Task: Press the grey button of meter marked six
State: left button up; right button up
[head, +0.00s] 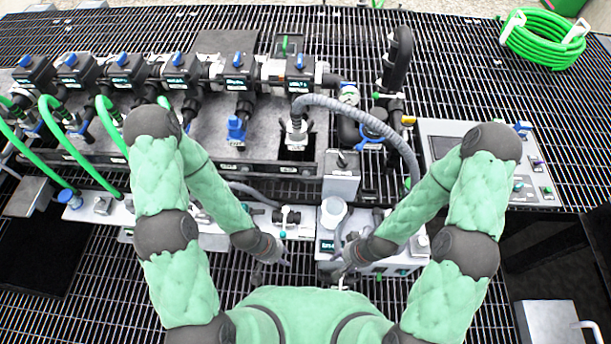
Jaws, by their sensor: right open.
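A row of black meters (238,78) with blue tops and small lit displays stands on the manifold at the upper left. The rightmost meter (300,78) is beside a grey corrugated hose. Their number marks and any grey buttons are too small to read, so I cannot tell which is six. My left gripper (285,263) hangs low near the centre, well apart from the meters. My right gripper (342,279) is open, close to its right, in front of a grey box unit. Both fingertips are small and partly hidden by the arms.
Green hoses (75,155) loop at the left. The grey corrugated hose (350,110) arches over the middle. A control panel (535,175) stands at the right, and a coiled green hose (545,40) lies at the top right. Open grating (440,80) lies behind the panel.

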pick_arm(q)
grip_shut()
dwell(1.0)
